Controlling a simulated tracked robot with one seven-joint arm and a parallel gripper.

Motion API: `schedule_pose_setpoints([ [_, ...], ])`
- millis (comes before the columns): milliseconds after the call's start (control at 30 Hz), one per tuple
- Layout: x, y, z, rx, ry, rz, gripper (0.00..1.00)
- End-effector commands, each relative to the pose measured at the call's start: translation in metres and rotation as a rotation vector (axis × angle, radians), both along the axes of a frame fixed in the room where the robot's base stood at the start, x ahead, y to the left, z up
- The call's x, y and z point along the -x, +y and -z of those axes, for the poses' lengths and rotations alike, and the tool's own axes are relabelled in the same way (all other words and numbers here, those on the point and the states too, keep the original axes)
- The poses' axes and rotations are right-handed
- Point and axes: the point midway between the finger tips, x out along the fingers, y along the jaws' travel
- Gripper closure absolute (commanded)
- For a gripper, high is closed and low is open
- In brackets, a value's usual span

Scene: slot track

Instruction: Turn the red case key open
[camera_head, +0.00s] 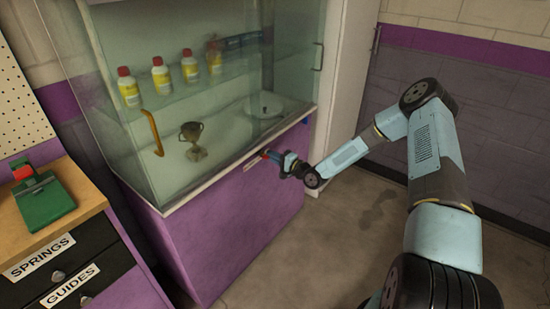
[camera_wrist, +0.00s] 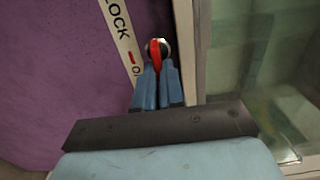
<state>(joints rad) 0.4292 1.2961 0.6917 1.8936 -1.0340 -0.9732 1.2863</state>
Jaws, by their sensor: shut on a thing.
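The red case key (camera_wrist: 155,53) sits in a round metal lock on the purple front of the display case, just under its pale frame. My gripper (camera_wrist: 158,80) is shut on the key, with a blue finger on each side of it. In the head view my gripper (camera_head: 277,158) reaches the case front below the glass, and the key is mostly hidden there. A white label (camera_wrist: 119,33) beside the lock reads partly "LOCK" and "O", with a small red mark. The glass display case (camera_head: 185,215) stands against the wall.
Inside the case are a trophy (camera_head: 194,140), several red-capped bottles (camera_head: 161,76) and a plate (camera_head: 276,106). A wooden drawer bench (camera_head: 75,221) with a green device (camera_head: 43,201) stands left. The floor at right is clear.

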Motion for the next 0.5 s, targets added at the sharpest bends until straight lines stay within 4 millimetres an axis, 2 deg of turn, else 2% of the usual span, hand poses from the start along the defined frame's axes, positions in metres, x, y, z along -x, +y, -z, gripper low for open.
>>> schedule_pose_setpoints([
  [100, -0.0007, -0.0021, 0.0024, 0.003, 0.004, 0.004, 1.0],
  [133, -0.0007, -0.0021, 0.0025, 0.003, 0.004, 0.004, 0.89],
  [367, -0.0003, -0.0014, 0.0016, 0.002, 0.003, 0.002, 0.67],
  [500, 0.0, -0.0009, 0.0012, 0.002, 0.001, 0.002, 0.66],
])
